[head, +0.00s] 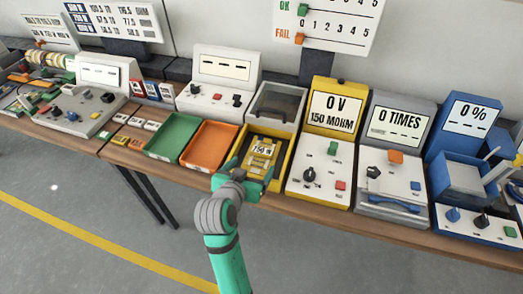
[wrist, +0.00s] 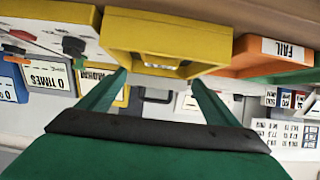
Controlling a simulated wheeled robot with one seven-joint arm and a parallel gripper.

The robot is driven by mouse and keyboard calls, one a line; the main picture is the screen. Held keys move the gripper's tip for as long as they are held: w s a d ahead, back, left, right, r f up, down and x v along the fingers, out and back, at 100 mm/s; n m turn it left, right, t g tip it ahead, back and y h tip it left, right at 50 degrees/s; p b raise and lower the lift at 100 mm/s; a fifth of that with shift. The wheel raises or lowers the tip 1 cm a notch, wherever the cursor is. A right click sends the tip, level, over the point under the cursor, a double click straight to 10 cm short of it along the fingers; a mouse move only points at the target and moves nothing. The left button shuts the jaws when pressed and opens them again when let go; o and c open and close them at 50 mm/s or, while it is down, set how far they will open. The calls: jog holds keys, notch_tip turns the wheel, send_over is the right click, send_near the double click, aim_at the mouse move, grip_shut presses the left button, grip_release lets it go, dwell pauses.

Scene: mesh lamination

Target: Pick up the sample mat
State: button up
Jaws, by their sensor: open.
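In the upside-down wrist view, the yellow fixture (wrist: 150,37) is just beyond the fingertips. My gripper (wrist: 158,78) is open there, with nothing seen between its two green fingers. The fixture's inside is mostly hidden in that view.
A green tray (head: 173,138) and an orange tray (head: 208,145) lie left of the fixture; the wrist view shows a "FAIL" label (wrist: 284,50) on the orange one. Yellow (head: 320,150), grey (head: 393,165) and blue (head: 470,180) testers stand close on the right.

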send_near(261, 152)
jog(key=x, duration=0.2)
jog(key=shift+w+d+f, duration=0.2)
jog(key=shift+d, duration=0.05)
jog(key=x, duration=0.5)
jog(key=shift+w+a+f, duration=0.15)
jog(key=shift+w+f, duration=0.05)
jog(key=shift+w, duration=0.25)
jog(key=shift+w+f, duration=0.1)
jog(key=shift+w, duration=0.05)
jog(key=shift+d, duration=0.2)
jog(key=shift+c, duration=0.6)
jog(key=c, duration=1.1)
